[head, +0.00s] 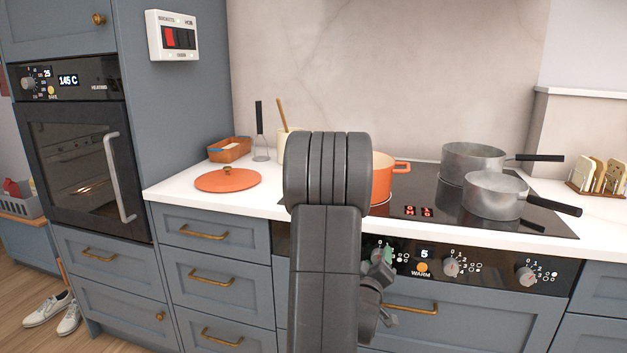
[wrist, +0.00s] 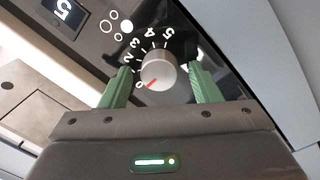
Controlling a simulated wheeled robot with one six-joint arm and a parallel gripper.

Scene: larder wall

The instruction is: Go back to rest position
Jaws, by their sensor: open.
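My gripper (wrist: 159,70) is open, with one green finger on each side of a grey round knob (wrist: 158,74) in the wrist view. Gaps show between the fingers and the knob, though I cannot tell how deep the fingers reach. The knob's red mark points at 0. In the head view my gripper (head: 386,256) is low in front of the black hob control panel (head: 488,272), at its left knob, which it mostly hides. My dark arm stands upright in the middle of the view and covers part of the counter and panel.
An orange pot (head: 382,178) and two grey pans, a rear one (head: 472,160) and a front one (head: 494,196), stand on the black hob. An orange lid (head: 228,180) lies on the counter. The oven (head: 80,165) at left is shut. Drawer handles (head: 212,277) stick out below.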

